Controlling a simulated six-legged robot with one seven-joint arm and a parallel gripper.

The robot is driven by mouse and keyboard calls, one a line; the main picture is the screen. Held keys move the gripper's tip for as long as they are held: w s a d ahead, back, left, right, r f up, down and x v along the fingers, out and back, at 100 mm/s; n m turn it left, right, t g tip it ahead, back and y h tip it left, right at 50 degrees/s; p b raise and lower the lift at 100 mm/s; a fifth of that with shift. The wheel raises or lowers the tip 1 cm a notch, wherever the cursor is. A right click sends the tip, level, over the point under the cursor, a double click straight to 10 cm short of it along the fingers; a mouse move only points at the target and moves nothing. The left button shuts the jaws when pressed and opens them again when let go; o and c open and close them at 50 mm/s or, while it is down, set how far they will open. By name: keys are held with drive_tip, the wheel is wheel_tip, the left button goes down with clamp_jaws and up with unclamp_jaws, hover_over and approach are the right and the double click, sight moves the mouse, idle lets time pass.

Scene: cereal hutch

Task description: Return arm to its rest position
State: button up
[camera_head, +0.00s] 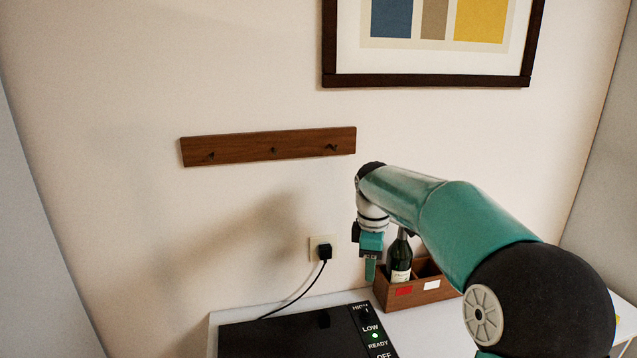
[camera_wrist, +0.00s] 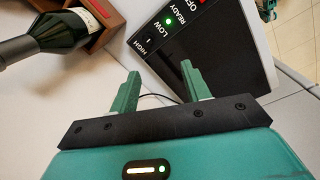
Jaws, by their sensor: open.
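My arm stretches from the lower right of the head view toward the wall, with its teal links raised over the counter. My gripper (camera_head: 371,268) points down beside the wooden box. In the wrist view my gripper (camera_wrist: 158,82) shows two green fingers spread apart with nothing between them. A dark bottle (camera_head: 400,262) stands in the wooden box (camera_head: 423,295), to the right of my gripper; the bottle also shows at the upper left of the wrist view (camera_wrist: 60,30). The fingers are apart from the bottle in the wrist view.
A black hot plate (camera_head: 290,338) with a lit green light lies left of my gripper. Its cord runs to a wall outlet (camera_head: 315,245). A wooden peg rail (camera_head: 268,147) and a framed picture (camera_head: 428,80) hang on the wall. White counter (camera_head: 435,335) lies in front of the box.

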drive_tip(key=s+r+m+t, duration=0.25)
drive_tip(key=s+m, duration=0.25)
drive_tip(key=s, duration=0.7)
drive_tip(key=s+r+m+t, duration=0.1)
drive_tip(key=s+r+m, duration=0.35)
drive_tip(key=s, duration=0.75)
drive_tip(key=s+d+f+m+t, duration=0.1)
drive_tip(key=s+f+m, duration=0.4)
drive_tip(key=s, duration=0.2)
drive_tip(key=shift+s+f+y, duration=0.2)
drive_tip(key=shift+s+y, duration=0.1)
drive_tip(key=shift+s, duration=0.05)
